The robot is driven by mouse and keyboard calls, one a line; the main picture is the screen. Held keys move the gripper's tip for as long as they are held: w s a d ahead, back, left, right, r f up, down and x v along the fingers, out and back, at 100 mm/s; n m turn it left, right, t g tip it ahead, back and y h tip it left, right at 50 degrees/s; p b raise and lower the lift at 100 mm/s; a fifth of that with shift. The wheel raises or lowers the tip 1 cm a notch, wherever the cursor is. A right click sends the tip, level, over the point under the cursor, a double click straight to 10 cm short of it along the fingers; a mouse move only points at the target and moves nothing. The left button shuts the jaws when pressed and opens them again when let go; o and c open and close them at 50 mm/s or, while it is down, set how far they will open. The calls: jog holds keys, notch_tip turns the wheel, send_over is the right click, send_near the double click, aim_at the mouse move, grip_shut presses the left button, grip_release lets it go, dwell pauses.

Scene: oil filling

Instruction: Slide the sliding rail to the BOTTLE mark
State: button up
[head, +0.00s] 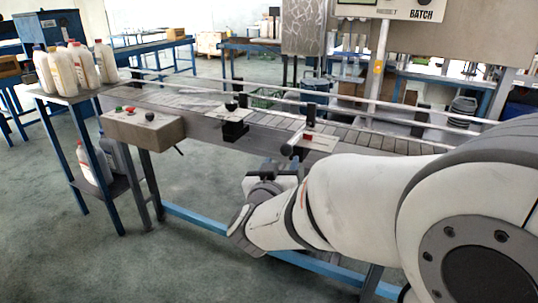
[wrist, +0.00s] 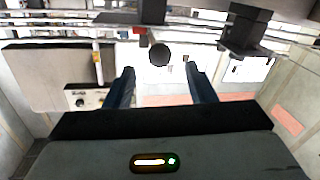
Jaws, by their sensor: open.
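The sliding rail is a pale bar (head: 350,125) along the near side of the conveyor, with black brackets. A round black knob (head: 286,150) sticks out from it beside a small red piece (head: 307,136) and a white label plate (head: 322,143). The print is too small to read, so I cannot tell where the BOTTLE mark is. My gripper (head: 268,170) is open, low in front of the knob. In the wrist view, the black knob (wrist: 160,55) appears between and beyond the two blue-grey fingers (wrist: 160,80). I see no contact with it.
A control box (head: 145,126) with buttons sits left on the conveyor's front. A black block (head: 236,130) projects beside the knob; a black bracket (wrist: 245,35) shows at upper right in the wrist view. White bottles (head: 75,65) stand on a blue-legged table. Floor in front is clear.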

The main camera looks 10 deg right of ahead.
aim_at(285, 153)
jog(key=b+x, duration=0.1)
jog(key=x, duration=0.6)
jog(key=shift+w+d, duration=0.1)
grip_shut()
dwell(0.4)
